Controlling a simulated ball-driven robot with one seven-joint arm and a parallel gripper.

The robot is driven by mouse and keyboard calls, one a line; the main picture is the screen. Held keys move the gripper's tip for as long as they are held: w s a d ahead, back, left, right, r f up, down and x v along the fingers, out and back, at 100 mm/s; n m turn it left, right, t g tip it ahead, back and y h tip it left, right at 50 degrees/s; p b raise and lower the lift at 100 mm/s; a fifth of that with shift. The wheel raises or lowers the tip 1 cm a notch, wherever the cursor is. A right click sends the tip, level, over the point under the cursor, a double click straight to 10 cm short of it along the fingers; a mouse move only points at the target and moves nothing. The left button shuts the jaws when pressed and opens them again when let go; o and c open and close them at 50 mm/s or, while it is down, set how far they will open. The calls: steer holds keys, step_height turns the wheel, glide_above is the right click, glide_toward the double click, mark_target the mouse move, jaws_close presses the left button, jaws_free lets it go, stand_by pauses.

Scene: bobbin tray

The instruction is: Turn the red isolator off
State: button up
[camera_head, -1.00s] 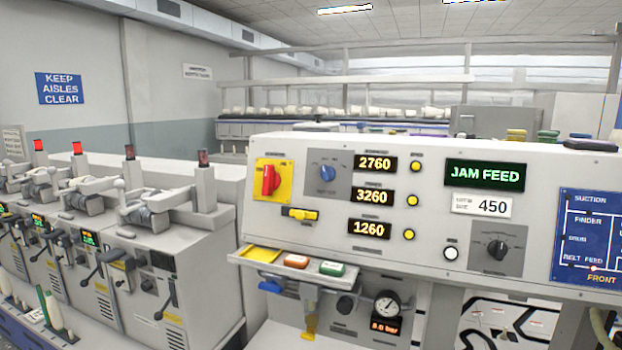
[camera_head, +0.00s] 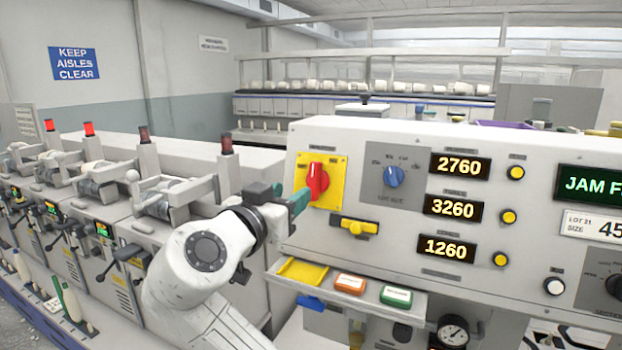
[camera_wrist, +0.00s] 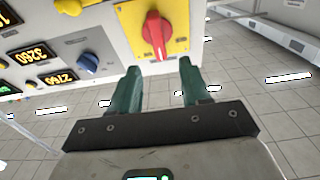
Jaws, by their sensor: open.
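The red isolator (camera_head: 317,182) is a rotary handle on a yellow plate (camera_head: 336,184) at the left end of the white control panel. Its handle stands about upright in the head view. In the wrist view the isolator (camera_wrist: 155,33) is just beyond the fingertips, on its yellow plate (camera_wrist: 180,17). My gripper (camera_head: 300,200) is at the left of the isolator in the head view. In the wrist view my gripper (camera_wrist: 160,75) has its two green fingers apart with nothing between them. Whether a finger touches the handle cannot be told.
A blue knob (camera_head: 393,176) sits right of the yellow plate. A yellow latch-like part (camera_head: 358,226) is below it. Spinning units (camera_head: 150,240) stand at left.

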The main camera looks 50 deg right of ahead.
mark_target(312, 179)
steer(key=p+x, duration=0.2)
steer(key=x, duration=0.7)
steer(key=shift+s+f, duration=0.1)
jaws_close()
